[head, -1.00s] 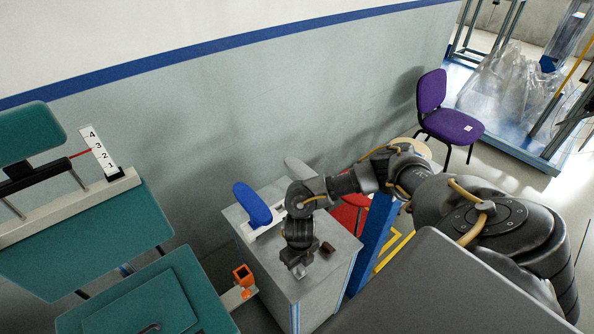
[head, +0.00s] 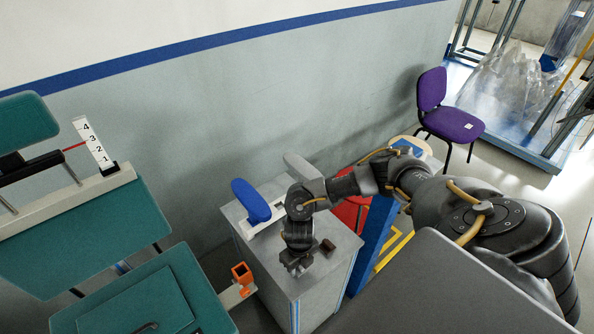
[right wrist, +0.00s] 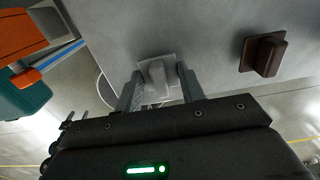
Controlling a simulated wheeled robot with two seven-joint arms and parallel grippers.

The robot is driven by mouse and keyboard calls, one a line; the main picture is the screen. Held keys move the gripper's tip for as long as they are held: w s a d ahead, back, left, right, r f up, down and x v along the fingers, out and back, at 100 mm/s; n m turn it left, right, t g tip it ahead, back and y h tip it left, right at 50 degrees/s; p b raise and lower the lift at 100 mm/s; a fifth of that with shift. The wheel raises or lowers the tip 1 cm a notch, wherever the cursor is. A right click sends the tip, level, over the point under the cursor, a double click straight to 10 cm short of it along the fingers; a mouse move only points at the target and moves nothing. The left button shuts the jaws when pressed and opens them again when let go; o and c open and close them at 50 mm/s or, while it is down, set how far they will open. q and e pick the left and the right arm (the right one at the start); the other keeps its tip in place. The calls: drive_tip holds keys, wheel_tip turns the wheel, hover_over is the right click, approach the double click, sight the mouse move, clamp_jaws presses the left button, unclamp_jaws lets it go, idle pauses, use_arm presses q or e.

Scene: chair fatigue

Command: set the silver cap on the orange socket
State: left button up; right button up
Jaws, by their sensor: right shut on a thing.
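The orange socket (head: 241,273) is a small open square block on a pale bracket, left of the grey cabinet in the head view. It shows large at the top left of the right wrist view (right wrist: 24,33). The silver cap (right wrist: 157,76) is a pale grey block with a square flange, between the fingers of my right gripper (right wrist: 158,88). In the head view my right gripper (head: 297,267) points down over the cabinet's front left part, shut on the cap, which it largely hides there. Whether the cap touches the cabinet top is unclear. My left gripper is not in view.
A dark brown cap (head: 327,246) sits on the cabinet top (head: 342,268), right of my gripper. A blue pad (head: 252,203) on a white base stands behind. Teal test-rig panels (head: 150,298) fill the left. A purple chair (head: 452,117) stands far right.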

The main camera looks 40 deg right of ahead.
drive_tip(key=shift+r+p, duration=0.85)
drive_tip(key=shift+r, duration=0.2)
drive_tip(key=shift+r, duration=0.1)
wheel_tip(320, 180, up, 4)
drive_tip(key=p, duration=0.3)
drive_tip(key=shift+p, duration=0.35)
